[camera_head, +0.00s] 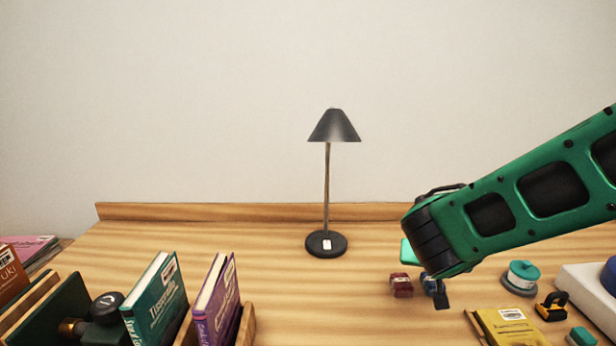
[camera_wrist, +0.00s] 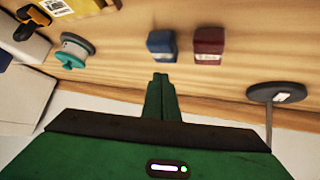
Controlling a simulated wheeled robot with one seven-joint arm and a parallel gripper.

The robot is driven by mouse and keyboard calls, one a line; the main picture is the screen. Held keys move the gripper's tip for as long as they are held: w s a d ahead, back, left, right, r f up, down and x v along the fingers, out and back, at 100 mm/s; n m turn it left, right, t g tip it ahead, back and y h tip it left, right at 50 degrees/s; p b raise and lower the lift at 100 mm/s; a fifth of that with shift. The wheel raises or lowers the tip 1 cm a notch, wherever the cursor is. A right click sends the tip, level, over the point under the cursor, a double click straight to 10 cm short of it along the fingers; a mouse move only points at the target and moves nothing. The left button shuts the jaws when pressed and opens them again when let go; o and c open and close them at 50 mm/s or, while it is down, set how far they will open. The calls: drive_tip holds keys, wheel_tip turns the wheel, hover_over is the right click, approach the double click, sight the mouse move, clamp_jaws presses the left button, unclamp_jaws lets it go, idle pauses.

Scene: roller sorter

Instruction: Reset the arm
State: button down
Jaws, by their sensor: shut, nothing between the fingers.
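My green arm reaches in from the right in the head view and bends down at a dark wrist joint over the right part of the table. My gripper (camera_wrist: 160,78) shows in the wrist view as two green fingers pressed together with nothing between them. The fingertips appear apart from the blue box (camera_wrist: 162,44) and the dark red box (camera_wrist: 209,45). In the head view the red box (camera_head: 401,285) shows below the wrist, and the blue box (camera_head: 428,283) is partly hidden by it. Most of my gripper is hidden behind the wrist there.
A black lamp (camera_head: 326,243) stands at the table's back middle. Books, including a teal one (camera_head: 157,303) and a purple one (camera_head: 215,302), stand in wooden holders at left. A teal-and-grey spool (camera_head: 521,278), yellow book (camera_head: 511,327) and tape dispenser (camera_head: 552,306) lie at right. The middle is clear.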

drive_tip(key=s+d+g, duration=0.1)
drive_tip(key=s+d, duration=0.1)
drive_tip(key=s+d+m+g, duration=0.1)
drive_tip(key=s+d, duration=0.1)
drive_tip(key=d, duration=0.1)
drive_tip(key=s+d+g, duration=0.1)
drive_tip(key=s+d, duration=0.1)
drive_tip(key=shift+s+d+f, duration=0.15)
drive_tip(key=shift+s+d, duration=0.1)
drive_tip(key=shift+d, duration=0.1)
drive_tip(key=s+d, duration=0.1)
drive_tip(key=s, duration=0.1)
drive_tip(key=s+d+g, duration=0.1)
drive_tip(key=s, duration=0.1)
drive_tip(key=s+d+m+g+y, duration=0.1)
drive_tip(key=s, duration=0.2)
drive_tip(key=shift+s+d, duration=0.1)
drive_tip(key=shift+d, duration=0.3)
drive_tip(key=shift+g+y, duration=0.8)
drive_tip(key=shift+g, duration=0.1)
drive_tip(key=s, duration=0.4)
drive_tip(key=s+d, duration=0.1)
drive_tip(key=s, duration=0.2)
drive_tip(key=shift+s+d, duration=0.1)
drive_tip(key=s+a+r+g+y, duration=0.1)
drive_tip(key=s+y, duration=0.1)
drive_tip(key=s, duration=0.6)
drive_tip(key=shift+a+r, duration=0.2)
drive_tip(key=shift+r, duration=0.1)
drive_tip(key=shift+s, duration=0.1)
